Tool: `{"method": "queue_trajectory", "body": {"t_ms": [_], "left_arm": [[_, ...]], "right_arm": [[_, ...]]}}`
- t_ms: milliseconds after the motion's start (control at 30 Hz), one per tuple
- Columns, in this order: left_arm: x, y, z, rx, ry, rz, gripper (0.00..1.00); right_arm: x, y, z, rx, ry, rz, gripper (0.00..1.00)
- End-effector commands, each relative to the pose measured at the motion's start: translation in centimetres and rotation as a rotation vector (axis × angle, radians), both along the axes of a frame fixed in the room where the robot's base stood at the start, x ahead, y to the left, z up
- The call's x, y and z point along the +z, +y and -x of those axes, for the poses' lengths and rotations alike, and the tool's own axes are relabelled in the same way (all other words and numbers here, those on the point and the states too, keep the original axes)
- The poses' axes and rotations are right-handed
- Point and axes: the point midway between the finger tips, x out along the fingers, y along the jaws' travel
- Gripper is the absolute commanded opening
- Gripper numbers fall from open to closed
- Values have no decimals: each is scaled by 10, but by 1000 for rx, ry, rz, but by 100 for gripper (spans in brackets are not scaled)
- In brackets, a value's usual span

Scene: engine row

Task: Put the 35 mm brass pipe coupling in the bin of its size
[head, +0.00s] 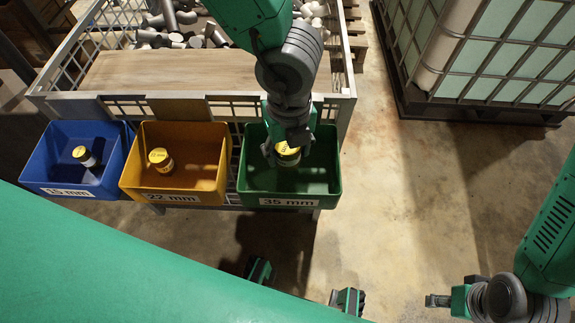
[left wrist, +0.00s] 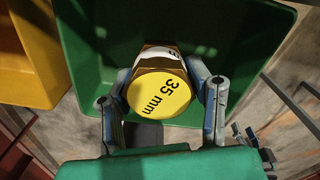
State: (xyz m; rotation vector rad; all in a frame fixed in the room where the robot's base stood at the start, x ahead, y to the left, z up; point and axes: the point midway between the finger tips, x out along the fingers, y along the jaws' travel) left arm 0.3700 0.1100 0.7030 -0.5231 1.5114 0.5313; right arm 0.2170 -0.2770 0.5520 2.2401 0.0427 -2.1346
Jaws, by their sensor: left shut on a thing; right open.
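The 35 mm brass pipe coupling (left wrist: 158,92) has a yellow end face marked "35 mm". My left gripper (head: 283,153) is shut on it; the two fingers (left wrist: 163,100) press on its sides in the left wrist view. In the head view the coupling (head: 288,155) is held over the green bin (head: 316,187), whose label reads 35 mm. I cannot tell whether it touches the bin floor. My right gripper (head: 447,301) is open and empty at the lower right of the head view, far from the bins.
The orange 22 mm bin (head: 200,185) and the blue 15 mm bin (head: 50,165) stand to the left, each with one yellow-topped coupling inside. A wire cage (head: 346,100) with grey fittings is behind. A caged tank (head: 480,60) stands at the right. The floor between is clear.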

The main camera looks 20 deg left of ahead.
Motion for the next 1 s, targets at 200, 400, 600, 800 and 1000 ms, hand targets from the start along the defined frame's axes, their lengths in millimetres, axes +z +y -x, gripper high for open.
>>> {"method": "queue_trajectory", "body": {"t_ms": [200, 400, 600, 800, 1000], "left_arm": [[-31, 0, 0, -3, -1, 1, 6], [-51, 3, -1, 0, -1, 7, 6], [-49, 2, 0, -1, -2, 5, 6], [-50, 0, 0, -2, -1, 2, 66], [-50, 1, 0, -2, -1, 3, 66]], "right_arm": [[-14, -1, 0, -1, 0, 1, 49], [-21, -1, 0, -1, 0, 1, 49], [-20, 0, 0, -1, 0, 0, 49], [-21, 0, 0, -1, 0, 0, 49], [-21, -1, 0, -1, 0, 1, 49]]}}
